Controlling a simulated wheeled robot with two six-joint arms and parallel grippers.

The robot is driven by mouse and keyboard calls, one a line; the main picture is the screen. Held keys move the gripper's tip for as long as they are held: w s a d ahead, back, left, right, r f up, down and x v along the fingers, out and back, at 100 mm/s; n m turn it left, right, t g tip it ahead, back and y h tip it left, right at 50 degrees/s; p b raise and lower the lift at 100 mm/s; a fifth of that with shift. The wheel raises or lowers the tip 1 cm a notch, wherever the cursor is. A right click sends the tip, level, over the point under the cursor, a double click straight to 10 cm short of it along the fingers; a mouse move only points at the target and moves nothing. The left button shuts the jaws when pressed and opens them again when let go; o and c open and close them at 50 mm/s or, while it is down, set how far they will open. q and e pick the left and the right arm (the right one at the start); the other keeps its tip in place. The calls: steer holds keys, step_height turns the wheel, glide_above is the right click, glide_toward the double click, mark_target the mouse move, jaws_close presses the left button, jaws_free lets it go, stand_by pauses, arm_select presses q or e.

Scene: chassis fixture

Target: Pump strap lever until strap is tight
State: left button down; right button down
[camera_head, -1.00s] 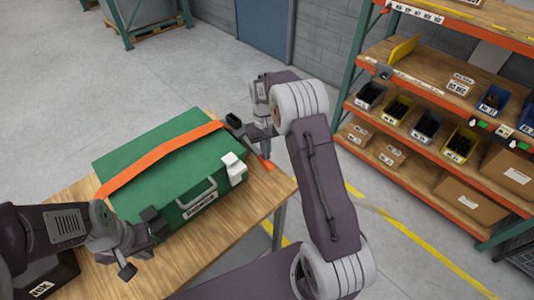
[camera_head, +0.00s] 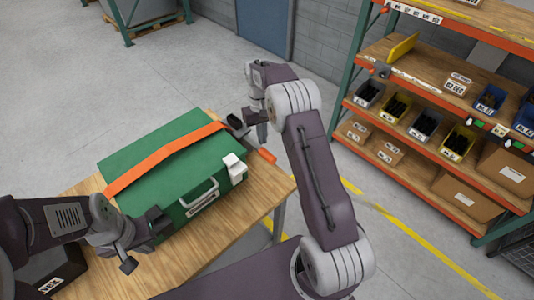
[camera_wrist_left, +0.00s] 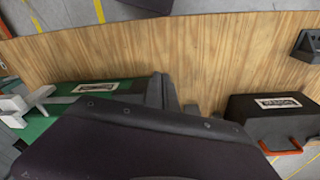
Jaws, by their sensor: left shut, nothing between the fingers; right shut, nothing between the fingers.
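A green case (camera_head: 135,160) lies on the wooden table, with an orange strap (camera_head: 165,158) across its top. It also shows in the left wrist view (camera_wrist_left: 62,115).
The wooden table (camera_head: 228,222) has a bare strip in front of the case. A dark box (camera_head: 62,270) stands at its left end, partly behind my left arm. A shelf rack (camera_head: 425,140) with bins and cartons stands at the right. Open floor lies beyond the table.

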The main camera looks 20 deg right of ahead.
steer(key=r, duration=0.5)
steer(key=shift+w+r, duration=0.15)
steer(key=shift+w, duration=0.05)
stand_by(0.5)
steer(key=s+a+r+n, duration=0.1)
steer(key=s+a+r, duration=0.3)
steer(key=s+r, duration=0.3)
steer(key=s+a+f+t, duration=0.1)
steer(key=s+f, duration=0.4)
steer(key=s, duration=0.3)
steer(key=s+a+f+t, duration=0.1)
steer(key=s+f, duration=0.4)
steer(key=s, duration=0.3)
steer(key=shift+s+f+m, duration=0.4)
steer(key=shift+s+a, duration=0.1)
steer(key=shift+s, duration=0.05)
